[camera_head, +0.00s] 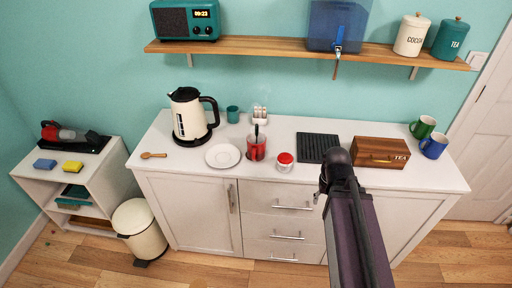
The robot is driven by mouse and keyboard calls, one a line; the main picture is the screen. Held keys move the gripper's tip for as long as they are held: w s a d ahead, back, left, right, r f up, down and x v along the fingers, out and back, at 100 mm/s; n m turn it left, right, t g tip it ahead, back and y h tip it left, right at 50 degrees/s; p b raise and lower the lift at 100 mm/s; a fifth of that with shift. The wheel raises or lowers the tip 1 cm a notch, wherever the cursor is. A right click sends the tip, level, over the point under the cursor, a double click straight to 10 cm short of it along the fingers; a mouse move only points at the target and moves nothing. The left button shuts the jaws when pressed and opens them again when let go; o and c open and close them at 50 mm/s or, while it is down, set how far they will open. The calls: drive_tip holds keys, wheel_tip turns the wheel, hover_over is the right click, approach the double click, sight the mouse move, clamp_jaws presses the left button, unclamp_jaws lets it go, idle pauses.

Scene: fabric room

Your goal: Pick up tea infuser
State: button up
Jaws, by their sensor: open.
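I cannot make out a tea infuser for certain. A red glass or mug (256,149) stands near the middle of the white counter, with a thin dark upright piece (257,131) in it that may be a handle. A small wooden spoon-like tool (153,155) lies at the counter's left end. My gripper (319,197) is small and dark in this view, at the counter's front edge, right of the red mug and apart from it. It is open, and my arm partly hides it.
A kettle (188,117), white saucer (222,156), red-lidded jar (285,161), dark ribbed tray (317,147) and wooden tea box (380,153) stand on the counter. Green (423,127) and blue (433,146) mugs stand right. A shelf (270,46) hangs above.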

wheel_tip(320, 180, up, 21)
drive_tip(key=n+p, duration=0.4)
drive_tip(key=p, duration=1.7)
hover_over(257, 124)
drive_tip(key=shift+s+a+f, duration=0.15)
drive_tip(key=shift+s, duration=0.1)
drive_tip(key=shift+f, duration=0.15)
wheel_tip(257, 124, down, 8)
drive_tip(key=b, duration=0.9)
drive_tip(key=shift+f, duration=0.15)
drive_tip(key=shift+f, duration=0.1)
drive_tip(key=shift+w+f+b, duration=0.15)
drive_tip(key=shift+f+b, duration=1.1)
drive_tip(key=shift+b, duration=0.05)
drive_tip(key=shift+w+f+b, duration=0.1)
drive_tip(key=shift+f+b, duration=1.15)
